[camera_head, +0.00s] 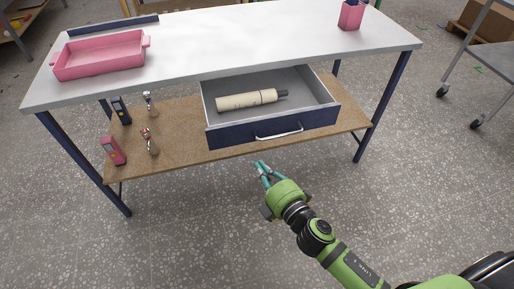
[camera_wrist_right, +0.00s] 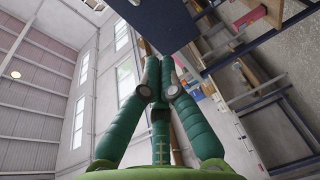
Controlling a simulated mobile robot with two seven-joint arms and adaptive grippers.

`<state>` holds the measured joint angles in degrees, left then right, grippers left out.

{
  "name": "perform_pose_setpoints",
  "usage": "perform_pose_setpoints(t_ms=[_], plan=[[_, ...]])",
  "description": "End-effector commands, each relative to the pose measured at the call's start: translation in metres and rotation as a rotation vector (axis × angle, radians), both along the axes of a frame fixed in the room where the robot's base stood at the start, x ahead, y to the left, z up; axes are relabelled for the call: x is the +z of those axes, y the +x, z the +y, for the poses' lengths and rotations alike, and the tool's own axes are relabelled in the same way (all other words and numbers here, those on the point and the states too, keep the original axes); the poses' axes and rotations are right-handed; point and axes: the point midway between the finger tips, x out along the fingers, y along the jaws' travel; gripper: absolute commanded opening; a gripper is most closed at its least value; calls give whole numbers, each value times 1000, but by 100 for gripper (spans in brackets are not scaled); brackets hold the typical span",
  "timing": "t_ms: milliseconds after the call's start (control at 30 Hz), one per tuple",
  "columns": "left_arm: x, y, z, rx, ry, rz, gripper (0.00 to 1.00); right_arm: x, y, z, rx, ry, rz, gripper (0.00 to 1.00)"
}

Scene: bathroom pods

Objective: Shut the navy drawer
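The navy drawer (camera_head: 228,137) is pulled open under the white table, with its grey inside showing in the head view. A pale handle (camera_head: 279,133) runs across its front. A cream cylindrical bottle with a dark end (camera_head: 246,100) lies in the drawer. My right gripper (camera_head: 262,165) is in front of and below the drawer front, apart from the handle. Its teal fingers are drawn together at the tips with nothing between them; they also show in the right wrist view (camera_wrist_right: 159,66), below a dark navy panel (camera_wrist_right: 160,20). My left gripper is not in view.
The white table (camera_head: 240,45) carries a pink tray (camera_head: 100,55) and a pink cup (camera_head: 350,15). Its brown lower shelf (camera_head: 185,135) holds several small items at the left. A wheeled metal cart (camera_head: 480,70) stands at the right. The speckled floor in front is clear.

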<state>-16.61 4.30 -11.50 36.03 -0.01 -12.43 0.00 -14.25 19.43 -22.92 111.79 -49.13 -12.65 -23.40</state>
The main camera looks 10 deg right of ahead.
Motion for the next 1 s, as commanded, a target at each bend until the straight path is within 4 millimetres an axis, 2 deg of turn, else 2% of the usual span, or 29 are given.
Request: perform_pose_setpoints(t_ms=[33,200,400,600,1000], plan=[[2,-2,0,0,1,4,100,1,12,4,-1,2,-3,0],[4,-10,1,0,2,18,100,-3,45,14,0,2,-2,0],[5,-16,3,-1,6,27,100,-8,68,-1,0,0,0,0],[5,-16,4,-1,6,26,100,-10,76,-7,-1,2,2,0],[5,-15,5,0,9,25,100,-10,78,-7,0,2,2,0]])
